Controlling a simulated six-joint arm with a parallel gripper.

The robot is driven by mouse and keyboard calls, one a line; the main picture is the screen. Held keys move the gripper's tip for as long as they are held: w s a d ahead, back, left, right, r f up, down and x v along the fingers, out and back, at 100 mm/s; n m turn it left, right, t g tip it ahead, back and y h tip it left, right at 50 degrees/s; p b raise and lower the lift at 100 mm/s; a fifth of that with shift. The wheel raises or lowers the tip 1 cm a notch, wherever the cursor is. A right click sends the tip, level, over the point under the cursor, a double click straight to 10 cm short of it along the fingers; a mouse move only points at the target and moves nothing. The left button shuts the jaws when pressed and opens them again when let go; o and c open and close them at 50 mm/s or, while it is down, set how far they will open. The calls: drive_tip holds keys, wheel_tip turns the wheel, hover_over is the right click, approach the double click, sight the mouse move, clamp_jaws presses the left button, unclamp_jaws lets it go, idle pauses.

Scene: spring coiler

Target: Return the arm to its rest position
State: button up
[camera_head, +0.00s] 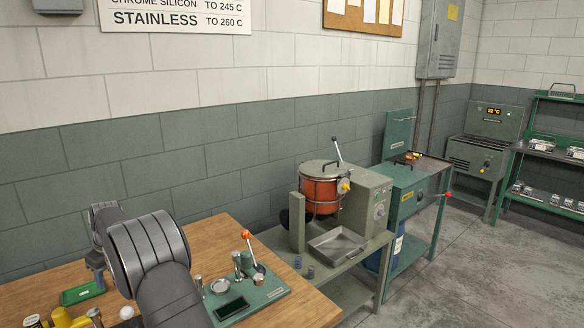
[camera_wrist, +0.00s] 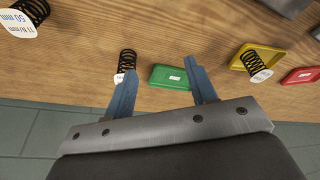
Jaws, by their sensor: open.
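My gripper (camera_wrist: 164,95) is open and empty in the wrist view, its two blue fingers spread apart above the wooden bench (camera_wrist: 120,55). A dark coil spring (camera_wrist: 127,62) with a white tag stands on the bench just beyond the left finger. A green tray (camera_wrist: 170,77) lies between the fingers in the picture, apart from them as far as I can tell. In the head view my grey arm reaches over the left part of the bench (camera_head: 312,305), near the green tray (camera_head: 83,292). The fingertips are hard to make out there.
A yellow tray (camera_wrist: 257,55) holding a tagged spring and a red tray (camera_wrist: 300,76) lie to the right. Another tagged spring (camera_wrist: 32,12) is at upper left. A green lever fixture (camera_head: 248,290) stands right of my arm. Machines, including one with an orange drum (camera_head: 320,190), stand beyond.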

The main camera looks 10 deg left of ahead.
drive_tip(key=s+a+f, duration=0.1)
drive_tip(key=a, duration=0.1)
drive_tip(key=s+a+f, duration=0.1)
drive_tip(key=a+f, duration=0.1)
drive_tip(key=s+a+f, duration=0.1)
drive_tip(key=a, duration=0.1)
drive_tip(key=shift+a+f, duration=0.3)
drive_tip(key=shift+s+x, duration=0.2)
drive_tip(key=shift+x, duration=0.8)
drive_tip(key=shift+f, duration=0.65)
drive_tip(key=shift+r, duration=0.3)
wheel_tip(320, 180, up, 2)
drive_tip(key=shift+r, duration=0.15)
drive_tip(key=w+d+r, duration=0.5)
drive_tip(key=d+r, duration=0.2)
drive_tip(key=d, duration=0.3)
drive_tip(key=shift+s+a+r, duration=0.15)
drive_tip(key=shift+s+a, duration=0.85)
drive_tip(key=shift+s+a+r, duration=0.1)
drive_tip(key=shift+s+a, duration=0.85)
drive_tip(key=shift+s, duration=0.05)
